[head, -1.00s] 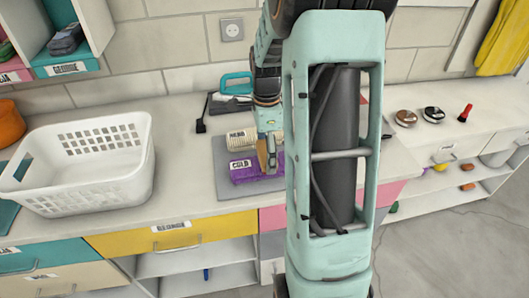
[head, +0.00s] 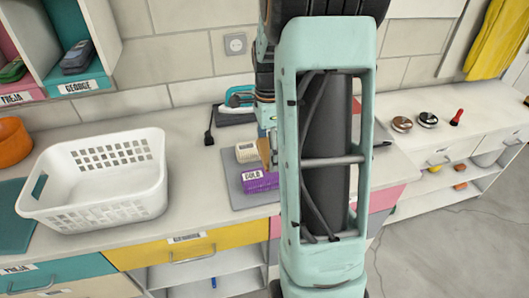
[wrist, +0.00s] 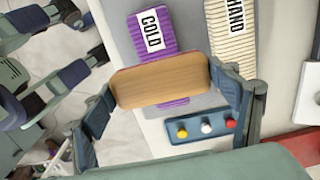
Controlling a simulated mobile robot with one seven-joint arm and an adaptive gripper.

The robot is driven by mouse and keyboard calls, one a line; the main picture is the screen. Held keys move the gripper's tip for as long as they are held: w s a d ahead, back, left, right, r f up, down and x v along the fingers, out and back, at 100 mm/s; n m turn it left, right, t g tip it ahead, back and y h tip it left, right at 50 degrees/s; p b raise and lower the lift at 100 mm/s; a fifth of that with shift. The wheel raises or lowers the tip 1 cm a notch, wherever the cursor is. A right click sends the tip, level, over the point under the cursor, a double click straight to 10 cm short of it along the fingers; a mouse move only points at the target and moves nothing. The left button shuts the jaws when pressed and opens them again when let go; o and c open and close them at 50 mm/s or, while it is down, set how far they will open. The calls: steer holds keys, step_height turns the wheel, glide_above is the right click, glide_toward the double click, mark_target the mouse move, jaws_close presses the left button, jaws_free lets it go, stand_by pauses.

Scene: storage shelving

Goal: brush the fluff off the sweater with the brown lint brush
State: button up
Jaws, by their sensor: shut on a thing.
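My gripper (wrist: 160,82) is shut on a brown wooden block, which looks like the lint brush (wrist: 158,88), held crosswise between the two fingers. In the head view the brush (head: 265,152) shows small and tilted at the end of my arm. Below it lies a folded purple knit (wrist: 154,38) with a COLD label, also in the head view (head: 258,184). Beside it lies a cream ribbed knit (wrist: 232,45) labelled HAND. I cannot tell which knit is the sweater, nor whether the brush touches the purple one. No fluff shows clearly; the brush hides part of the purple knit.
The knits lie on a grey mat (head: 240,198). A strip with yellow, white and red knobs (wrist: 203,130) is near the gripper. A white basket (head: 95,205) stands left. A teal-handled iron (head: 238,100) lies behind. Brushes (head: 427,119) lie at the right.

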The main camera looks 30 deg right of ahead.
steer(key=shift+r+p, duration=0.55)
steer(key=shift+r, duration=0.55)
